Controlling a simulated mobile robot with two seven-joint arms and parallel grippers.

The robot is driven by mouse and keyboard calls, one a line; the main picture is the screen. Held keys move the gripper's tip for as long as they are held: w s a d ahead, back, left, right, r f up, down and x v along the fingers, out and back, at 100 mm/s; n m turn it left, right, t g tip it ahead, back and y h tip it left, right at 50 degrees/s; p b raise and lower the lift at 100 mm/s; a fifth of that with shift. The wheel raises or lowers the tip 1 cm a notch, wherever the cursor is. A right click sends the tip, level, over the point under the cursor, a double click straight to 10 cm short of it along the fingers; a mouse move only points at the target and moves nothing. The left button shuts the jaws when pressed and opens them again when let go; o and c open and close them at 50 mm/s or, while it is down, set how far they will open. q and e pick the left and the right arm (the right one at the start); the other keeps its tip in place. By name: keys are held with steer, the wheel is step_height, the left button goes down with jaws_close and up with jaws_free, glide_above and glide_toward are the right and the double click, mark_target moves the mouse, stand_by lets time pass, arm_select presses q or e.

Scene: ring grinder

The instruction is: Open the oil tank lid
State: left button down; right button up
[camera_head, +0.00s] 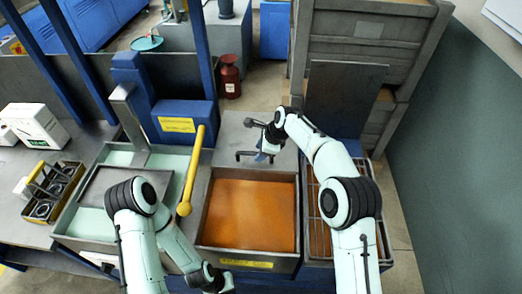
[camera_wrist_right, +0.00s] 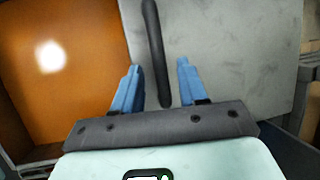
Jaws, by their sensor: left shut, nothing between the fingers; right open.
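The oil tank (camera_head: 201,232) is a grey-rimmed box with an orange surface inside, in the middle of the head view. Its grey lid (camera_head: 233,128) is beyond the orange area, with a dark bar handle (camera_head: 245,155). In the right wrist view the pale lid (camera_wrist_right: 225,60) fills the right side and the handle (camera_wrist_right: 153,45) runs between my fingers. My right gripper (camera_head: 264,155) is open at the handle; its blue fingers (camera_wrist_right: 157,83) are on either side of the bar, not closed on it. My left gripper (camera_head: 226,284) is shut and empty near the tank's front edge.
A yellow lever (camera_head: 193,165) rises left of the tank, beside a blue machine housing (camera_head: 183,122). A slatted grate (camera_head: 313,215) lies right of the tank, partly behind my right arm. A parts caddy (camera_head: 50,192) stands far left. A wooden crate (camera_head: 365,50) stands at the back right.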

steer(key=v, duration=1.3)
steer(key=shift+r, duration=0.2)
